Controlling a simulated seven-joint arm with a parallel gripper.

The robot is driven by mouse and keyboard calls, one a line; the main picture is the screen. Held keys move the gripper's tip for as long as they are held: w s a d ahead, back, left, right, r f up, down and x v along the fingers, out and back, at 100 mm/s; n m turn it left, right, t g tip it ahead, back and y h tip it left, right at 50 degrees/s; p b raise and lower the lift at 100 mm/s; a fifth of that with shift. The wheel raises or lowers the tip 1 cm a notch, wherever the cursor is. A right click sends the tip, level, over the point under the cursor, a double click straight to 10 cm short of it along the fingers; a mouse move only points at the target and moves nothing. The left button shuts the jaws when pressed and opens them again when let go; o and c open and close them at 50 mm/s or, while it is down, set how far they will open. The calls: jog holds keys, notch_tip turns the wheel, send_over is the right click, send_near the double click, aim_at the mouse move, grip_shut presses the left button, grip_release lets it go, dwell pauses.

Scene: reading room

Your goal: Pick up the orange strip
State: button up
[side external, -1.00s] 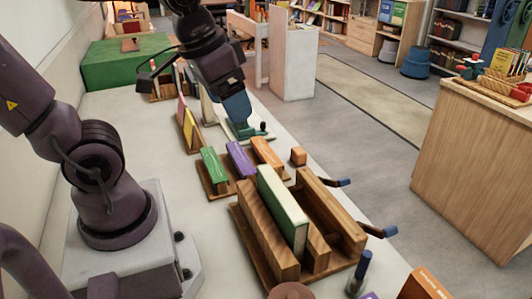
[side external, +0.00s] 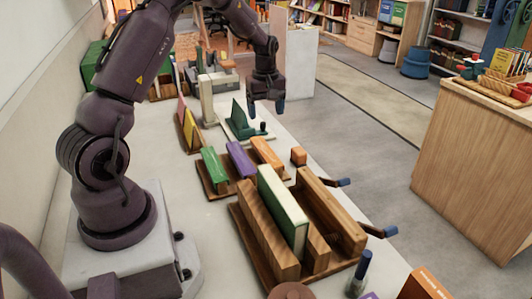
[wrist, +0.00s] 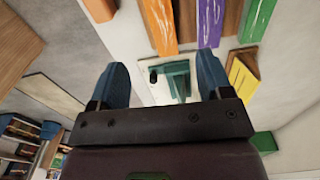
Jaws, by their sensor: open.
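The orange strip (side external: 267,152) lies on a wooden board beside a purple strip (side external: 240,159) and a green strip (side external: 214,170). In the wrist view the orange strip (wrist: 160,24) is at the top middle, left of the purple strip (wrist: 211,20). My gripper (side external: 266,107) is open and empty, with blue fingertips pointing down. It is raised above the table's right side, beyond the orange strip and apart from it. In the wrist view the open fingers (wrist: 161,75) are below the orange strip in the picture.
A dark green stand (side external: 246,124) is near my gripper. A small orange block (side external: 298,156) sits right of the orange strip. Yellow and pink pieces stand to the left.

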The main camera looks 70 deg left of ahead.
aim_at(267, 152)
jog(key=f, duration=1.3)
jog(key=shift+d, duration=0.25)
jog(key=c, duration=1)
